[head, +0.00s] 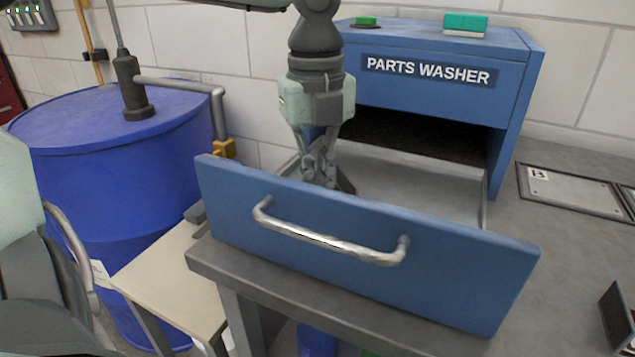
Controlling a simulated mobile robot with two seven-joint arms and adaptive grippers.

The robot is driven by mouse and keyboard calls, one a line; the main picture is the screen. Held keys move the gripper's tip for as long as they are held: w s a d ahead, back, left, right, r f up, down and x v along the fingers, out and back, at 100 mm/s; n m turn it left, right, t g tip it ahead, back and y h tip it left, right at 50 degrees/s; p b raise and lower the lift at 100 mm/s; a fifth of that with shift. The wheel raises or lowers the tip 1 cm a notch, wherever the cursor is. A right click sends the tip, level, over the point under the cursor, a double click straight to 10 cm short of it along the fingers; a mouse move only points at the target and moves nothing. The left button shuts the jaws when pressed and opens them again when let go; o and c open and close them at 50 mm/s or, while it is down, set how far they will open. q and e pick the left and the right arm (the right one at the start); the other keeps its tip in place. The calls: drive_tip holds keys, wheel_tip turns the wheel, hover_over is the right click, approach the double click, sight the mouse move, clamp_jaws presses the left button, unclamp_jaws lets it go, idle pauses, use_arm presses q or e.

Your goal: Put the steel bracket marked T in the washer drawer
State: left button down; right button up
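The parts washer's blue drawer (225,205) is pulled out, its front panel with a silver handle (330,241) facing me. My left gripper (320,178) points down inside the drawer, close behind the front panel near its left side. The panel hides its lowest part, so I cannot tell whether its fingers are open or shut. A small dark piece (345,182) shows right beside the fingertips. It may be the steel bracket, but no T mark is visible, and I cannot tell whether it is held or lying in the drawer. My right gripper is not in view.
The blue washer housing (520,80) stands behind the drawer. A blue drum (90,160) with a pump stands at left, beside a pale small table (170,275). A marked B panel (565,190) lies on the grey bench at right. A dark angled object (617,315) stands at lower right.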

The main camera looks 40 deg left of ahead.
use_arm(q)
drive_tip(key=c, duration=2.1)
unclamp_jaws()
drive_tip(key=o, duration=0.4)
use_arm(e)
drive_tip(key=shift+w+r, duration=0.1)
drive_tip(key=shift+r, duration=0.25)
use_arm(q)
drive_tip(key=shift+r, duration=0.1)
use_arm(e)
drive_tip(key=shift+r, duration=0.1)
use_arm(q)
drive_tip(key=shift+r, duration=0.3)
wheel_tip(320, 180, up, 12)
drive_tip(key=shift+s+f, duration=0.1)
drive_tip(key=shift+f, duration=0.15)
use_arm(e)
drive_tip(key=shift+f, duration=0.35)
